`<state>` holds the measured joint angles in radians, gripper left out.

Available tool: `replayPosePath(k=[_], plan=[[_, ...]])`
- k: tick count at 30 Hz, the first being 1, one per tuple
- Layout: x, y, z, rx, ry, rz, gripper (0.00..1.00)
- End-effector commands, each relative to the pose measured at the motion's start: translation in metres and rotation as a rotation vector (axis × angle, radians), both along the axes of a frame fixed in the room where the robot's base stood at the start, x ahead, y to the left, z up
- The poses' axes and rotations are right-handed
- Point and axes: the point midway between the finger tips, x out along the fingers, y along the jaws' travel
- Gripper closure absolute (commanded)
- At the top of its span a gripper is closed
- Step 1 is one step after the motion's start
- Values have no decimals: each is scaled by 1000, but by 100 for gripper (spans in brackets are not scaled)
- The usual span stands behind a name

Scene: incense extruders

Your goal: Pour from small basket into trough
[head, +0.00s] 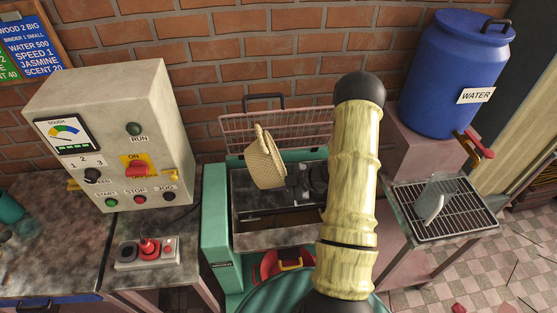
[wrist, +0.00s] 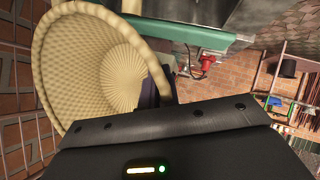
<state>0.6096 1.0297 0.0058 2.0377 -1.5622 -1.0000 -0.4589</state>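The small woven basket (head: 264,160) is tipped steeply on its side above the metal trough (head: 250,236) of the green machine. My gripper (head: 290,177) is shut on the basket's right side and holds it in the air. The trough is open at the top, and brown material shows in its lower part. In the wrist view the basket (wrist: 85,65) shows its open mouth, and the part of its inside that I can see looks empty. My fingertips are mostly hidden there behind the gripper's dark body.
A wire guard (head: 290,124) stands raised behind the trough. The grey control box (head: 115,130) is at the left. A blue water barrel (head: 456,75) and a metal grille (head: 450,215) with a pale scoop-like thing (head: 433,203) are at the right. A red button station (head: 149,250) sits at front left.

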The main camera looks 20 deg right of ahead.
Motion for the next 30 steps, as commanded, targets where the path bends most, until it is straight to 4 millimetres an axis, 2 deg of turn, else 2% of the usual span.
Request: replayPosePath(k=[1, 7, 19, 30], plan=[[1, 5, 8, -53, 9, 6, 100], [2, 11, 8, -235, 44, 4, 100], [3, 13, 7, -288, 53, 4, 100], [4, 19, 2, -608, 111, 4, 100]])
